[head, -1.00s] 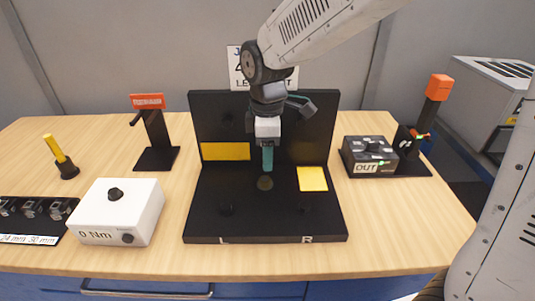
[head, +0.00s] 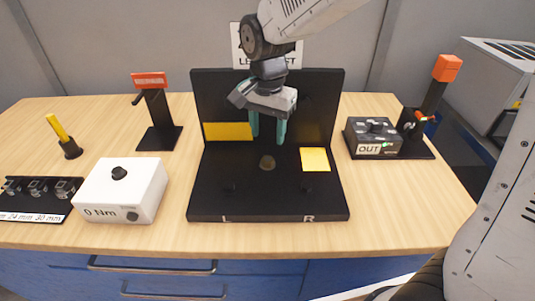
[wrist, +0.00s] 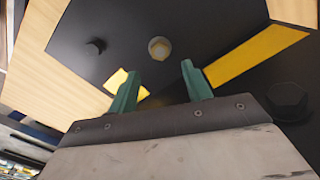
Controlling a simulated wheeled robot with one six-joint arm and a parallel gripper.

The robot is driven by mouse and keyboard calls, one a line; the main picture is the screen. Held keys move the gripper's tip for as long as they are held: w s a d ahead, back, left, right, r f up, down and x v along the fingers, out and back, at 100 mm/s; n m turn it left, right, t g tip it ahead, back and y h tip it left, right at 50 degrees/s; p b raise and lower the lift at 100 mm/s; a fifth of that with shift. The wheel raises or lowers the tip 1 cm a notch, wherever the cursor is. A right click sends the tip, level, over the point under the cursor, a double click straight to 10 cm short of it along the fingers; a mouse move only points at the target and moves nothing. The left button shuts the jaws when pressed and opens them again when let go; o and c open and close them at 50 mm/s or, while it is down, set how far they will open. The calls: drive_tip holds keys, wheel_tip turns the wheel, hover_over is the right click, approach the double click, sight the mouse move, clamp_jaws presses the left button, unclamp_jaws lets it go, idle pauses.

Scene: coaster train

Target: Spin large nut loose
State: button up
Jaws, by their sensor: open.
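A black fixture (head: 240,205) with a base plate and an upright back plate stands on the bench. A round, brownish piece (head: 267,162) sits at the middle of its base; in the wrist view it is a pale ring with a yellowish hex centre (wrist: 160,48). A dark hex piece (wrist: 288,98) shows at the wrist view's right, and a smaller dark knob (wrist: 96,46) at its upper left. I cannot tell which is the large nut. My gripper (head: 268,137) points down above the middle piece, its green fingers (wrist: 160,76) apart and nothing between them.
A yellow strip (head: 228,131) and a yellow square (head: 315,159) mark the fixture. A white box reading 0 Nm (head: 120,190) and a socket tray (head: 35,198) stand left. A black box labelled OUT (head: 373,138) stands right. Bare bench lies on either side of the fixture.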

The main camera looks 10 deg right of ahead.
sight(267, 159)
drive_tip(key=shift+f+m, duration=0.4)
wheel_tip(267, 159, down, 7)
drive_tip(key=shift+f, duration=0.1)
drive_tip(key=c, duration=1)
